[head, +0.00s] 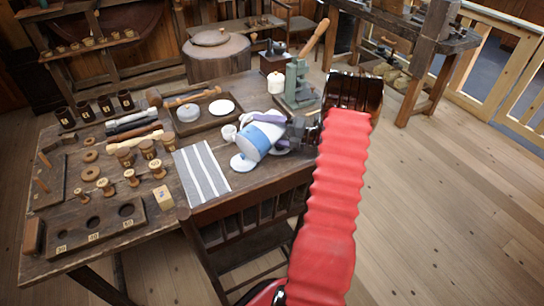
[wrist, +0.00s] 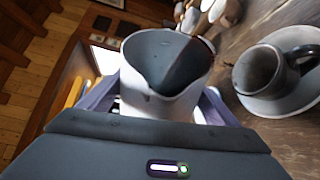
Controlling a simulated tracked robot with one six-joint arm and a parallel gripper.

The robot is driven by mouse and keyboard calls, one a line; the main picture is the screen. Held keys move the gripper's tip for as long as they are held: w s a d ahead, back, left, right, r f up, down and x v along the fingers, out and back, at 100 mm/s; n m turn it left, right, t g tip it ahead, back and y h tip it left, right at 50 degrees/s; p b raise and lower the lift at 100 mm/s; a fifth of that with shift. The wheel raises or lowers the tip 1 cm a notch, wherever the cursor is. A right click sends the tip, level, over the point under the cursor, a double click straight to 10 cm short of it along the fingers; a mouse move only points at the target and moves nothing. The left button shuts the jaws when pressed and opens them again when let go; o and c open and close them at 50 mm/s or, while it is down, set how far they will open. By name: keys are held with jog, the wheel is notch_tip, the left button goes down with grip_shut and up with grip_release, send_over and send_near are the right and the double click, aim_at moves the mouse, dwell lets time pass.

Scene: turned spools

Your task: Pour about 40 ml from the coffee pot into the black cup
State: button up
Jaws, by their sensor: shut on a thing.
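The coffee pot (head: 258,139), white with a blue band, is held tilted above the table in the head view. In the wrist view its open mouth and spout (wrist: 165,70) face the camera; the inside is grey and dark, and I cannot tell the liquid level. My gripper (head: 272,129) is shut on the pot, with a purple finger on each side in the wrist view (wrist: 158,102). The black cup (wrist: 258,70) stands on a pale saucer (wrist: 275,108) right of the pot, apart from it. In the head view the cup appears hidden behind my gripper. No stream shows.
A white saucer (head: 242,163) and a white cup (head: 229,132) are near the pot. A striped cloth (head: 201,171) lies to the left. A green press (head: 298,85) stands behind. A tray (head: 187,128) and several wooden spools crowd the left of the table.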

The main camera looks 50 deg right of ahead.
jog(key=shift+w+d+r, duration=0.1)
jog(key=shift+w+r, duration=0.05)
dwell(0.4)
jog(key=shift+d, duration=0.1)
dwell(0.5)
jog(key=shift+a+f+n+g, duration=0.3)
jog(key=shift+f+n, duration=0.05)
jog(key=shift+n, duration=0.35)
jog(key=shift+a+r+n+h, duration=0.1)
jog(key=shift+r+n+h, duration=0.25)
jog(key=shift+n, duration=0.25)
jog(key=shift+r+n+g+h+b, duration=0.35)
jog(key=shift+r+n+g+b, duration=0.05)
jog(key=shift+n, duration=0.2)
jog(key=shift+f+n, duration=0.3)
jog(key=shift+n, duration=0.1)
jog(key=shift+f+h, duration=0.1)
jog(key=shift+h, duration=0.2)
